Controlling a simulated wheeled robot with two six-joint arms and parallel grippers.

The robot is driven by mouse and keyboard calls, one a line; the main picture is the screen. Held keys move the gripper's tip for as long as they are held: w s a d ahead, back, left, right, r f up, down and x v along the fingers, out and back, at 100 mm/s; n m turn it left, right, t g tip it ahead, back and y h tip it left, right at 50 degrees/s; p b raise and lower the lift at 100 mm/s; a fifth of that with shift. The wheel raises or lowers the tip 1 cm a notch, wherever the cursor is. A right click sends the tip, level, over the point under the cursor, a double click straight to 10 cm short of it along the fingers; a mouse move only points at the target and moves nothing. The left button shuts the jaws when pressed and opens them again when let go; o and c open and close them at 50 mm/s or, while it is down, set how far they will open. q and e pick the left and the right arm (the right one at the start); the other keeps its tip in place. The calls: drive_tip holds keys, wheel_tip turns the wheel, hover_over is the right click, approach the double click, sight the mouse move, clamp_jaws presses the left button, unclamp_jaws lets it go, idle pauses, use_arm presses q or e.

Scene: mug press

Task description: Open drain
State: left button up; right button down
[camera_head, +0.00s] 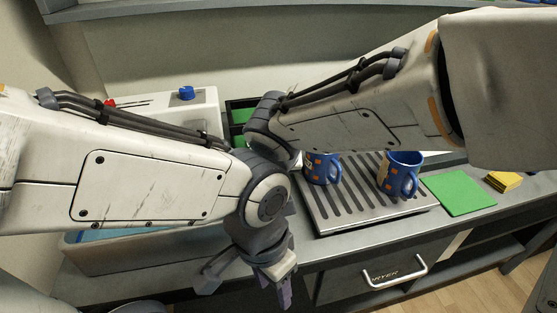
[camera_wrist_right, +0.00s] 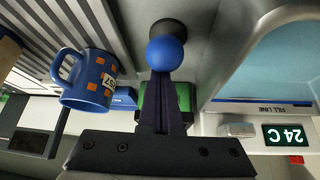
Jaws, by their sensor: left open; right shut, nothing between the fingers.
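A round blue knob (camera_wrist_right: 167,53) shows in the right wrist view, between the slatted tray and the water basin. I cannot tell from its looks whether it works the drain. My right gripper (camera_wrist_right: 162,78) is shut and empty, with its fingertips at the knob's edge. I cannot tell whether they touch it. In the head view my arms hide the right gripper and this knob. My left gripper (camera_head: 280,286) is open and empty, pointing down in front of the counter's front edge. The water basin (camera_wrist_right: 290,62) has a fill line mark; in the head view my left arm mostly covers it.
Two blue mugs with orange squares, a left one (camera_head: 322,168) and a right one (camera_head: 400,173), stand on the slatted tray (camera_head: 330,220). A green mat (camera_head: 459,193) and yellow pads (camera_head: 504,181) lie to the right. A white unit with a blue knob (camera_head: 186,93) stands behind. My arms cross closely.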

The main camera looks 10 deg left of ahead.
drive_tip(key=shift+s+f+b, duration=0.25)
drive_tip(key=shift+s+b, duration=0.05)
drive_tip(key=shift+b, duration=0.1)
use_arm(q)
drive_tip(key=shift+d+f, duration=0.25)
drive_tip(key=shift+f, duration=0.75)
use_arm(e)
drive_tip(key=shift+s+f, duration=0.1)
drive_tip(key=shift+s, duration=0.15)
drive_tip(key=r, duration=0.4)
drive_tip(key=shift+w+a+r, duration=0.15)
drive_tip(key=shift+w+r, duration=0.05)
drive_tip(key=shift+r, duration=0.2)
use_arm(q)
wheel_tip(320, 180, up, 12)
drive_tip(key=p, duration=1.1)
use_arm(e)
drive_tip(key=s+d+r, duration=0.4)
drive_tip(key=d+r, duration=0.3)
drive_tip(key=d, duration=0.3)
drive_tip(key=shift+s+d, duration=0.15)
drive_tip(key=shift+d, duration=0.25)
